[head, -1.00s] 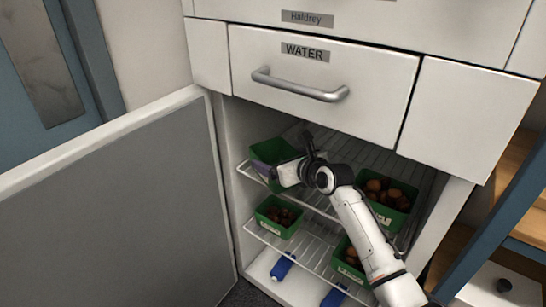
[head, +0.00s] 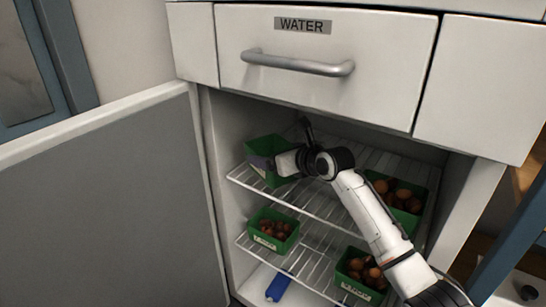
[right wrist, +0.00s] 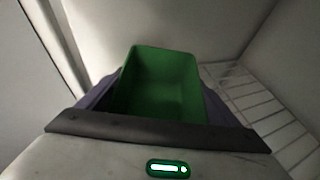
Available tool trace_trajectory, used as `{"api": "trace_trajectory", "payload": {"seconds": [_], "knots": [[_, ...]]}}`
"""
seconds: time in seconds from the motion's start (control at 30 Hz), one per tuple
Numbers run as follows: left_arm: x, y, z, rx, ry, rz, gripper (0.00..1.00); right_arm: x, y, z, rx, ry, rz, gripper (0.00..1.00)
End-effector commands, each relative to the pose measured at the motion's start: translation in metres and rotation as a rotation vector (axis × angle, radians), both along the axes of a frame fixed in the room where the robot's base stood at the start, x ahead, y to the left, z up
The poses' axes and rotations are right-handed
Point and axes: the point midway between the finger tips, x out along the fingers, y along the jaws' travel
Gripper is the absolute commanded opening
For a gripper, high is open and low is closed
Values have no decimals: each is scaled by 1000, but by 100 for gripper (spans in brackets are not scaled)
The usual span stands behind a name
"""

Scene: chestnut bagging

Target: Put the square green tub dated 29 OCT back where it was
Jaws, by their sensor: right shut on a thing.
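My right gripper (head: 270,166) is shut on a square green tub (head: 266,147) at the left end of the cabinet's upper wire shelf (head: 318,204). In the right wrist view the tub (right wrist: 160,80) sits between the purple finger pads and its visible inside looks empty. I cannot read a date on it, and I cannot tell whether its base touches the shelf. My left gripper is not in view.
A green tub of chestnuts (head: 412,203) stands right on the upper shelf. Two more, left (head: 266,240) and right (head: 352,288), stand on the lower shelf. A blue item (head: 278,287) lies below. The open door (head: 100,200) is at left, the WATER drawer (head: 320,90) above.

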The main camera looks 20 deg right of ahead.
Motion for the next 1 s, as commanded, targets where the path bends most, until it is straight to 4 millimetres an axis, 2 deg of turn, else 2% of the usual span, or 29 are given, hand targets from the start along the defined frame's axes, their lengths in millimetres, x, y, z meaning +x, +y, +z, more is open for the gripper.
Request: {"api": "trace_trajectory", "payload": {"seconds": [0.13, 0.17, 0.23, 0.57, 0.8, 1.0], "knots": [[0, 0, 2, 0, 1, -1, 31, 0, 1, -1, 2, -1, 1, 49], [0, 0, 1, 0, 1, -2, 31, 0, 1, -2, 1, 1, 1, 87], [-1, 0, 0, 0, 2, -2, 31, 0, 1, -2, 0, 0, 1, 99], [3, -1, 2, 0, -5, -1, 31, -3, 0, 2, 1, -1, 1, 100], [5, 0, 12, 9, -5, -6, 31, -33, -8, 16, 2, -2, 1, 100], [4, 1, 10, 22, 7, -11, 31, -57, -15, 26, 2, -1, 1, 100]]}}
